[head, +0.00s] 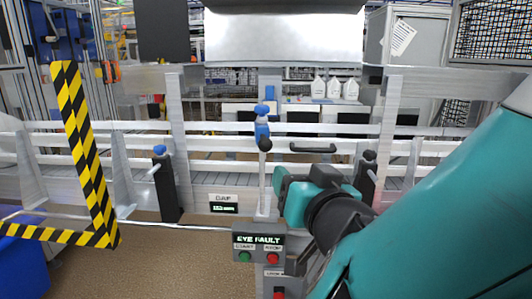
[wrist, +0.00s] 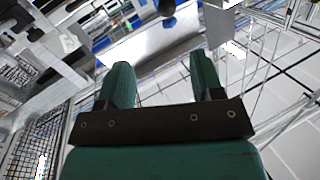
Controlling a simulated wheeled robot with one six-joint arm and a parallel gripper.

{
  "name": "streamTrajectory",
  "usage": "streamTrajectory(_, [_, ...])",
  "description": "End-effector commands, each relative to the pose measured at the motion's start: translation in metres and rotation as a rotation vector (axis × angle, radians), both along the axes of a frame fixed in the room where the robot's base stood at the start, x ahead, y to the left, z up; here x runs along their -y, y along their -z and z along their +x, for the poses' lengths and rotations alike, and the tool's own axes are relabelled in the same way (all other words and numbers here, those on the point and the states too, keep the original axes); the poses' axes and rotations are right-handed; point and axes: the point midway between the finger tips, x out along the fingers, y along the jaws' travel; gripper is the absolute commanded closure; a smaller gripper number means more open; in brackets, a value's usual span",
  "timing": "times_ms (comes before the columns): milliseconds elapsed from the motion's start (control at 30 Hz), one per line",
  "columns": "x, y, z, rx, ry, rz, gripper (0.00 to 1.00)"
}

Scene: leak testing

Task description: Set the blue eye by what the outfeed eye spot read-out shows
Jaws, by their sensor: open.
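A blue eye (head: 262,128) with a blue top and a dark round end sits high on a thin upright post at the conveyor's near side. A grey panel (head: 258,240) below it has a lit display that reads EYE FAULT, with a green and a red button. A small labelled read-out (head: 223,207) hangs left of the post; its figures are too small to read. My gripper (head: 283,190) is right of the post, lower than the eye, and apart from it. In the wrist view my gripper (wrist: 161,82) is open with nothing between its fingers.
A dark post with a blue top (head: 160,165) stands left, and a dark post (head: 368,170) stands right behind my arm. Conveyor rails run across. A black handle (head: 312,149) and white bottles (head: 334,87) are behind. A striped yellow-black frame (head: 83,140) stands at left.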

Motion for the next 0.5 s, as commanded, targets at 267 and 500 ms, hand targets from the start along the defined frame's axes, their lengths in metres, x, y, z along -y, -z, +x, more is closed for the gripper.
streamTrajectory(267, [-0.015,-0.009,0.027,0.026,-0.021,0.003,0.4])
streamTrajectory(500, [-0.032,-0.012,0.08,0.024,-0.019,0.003,0.4])
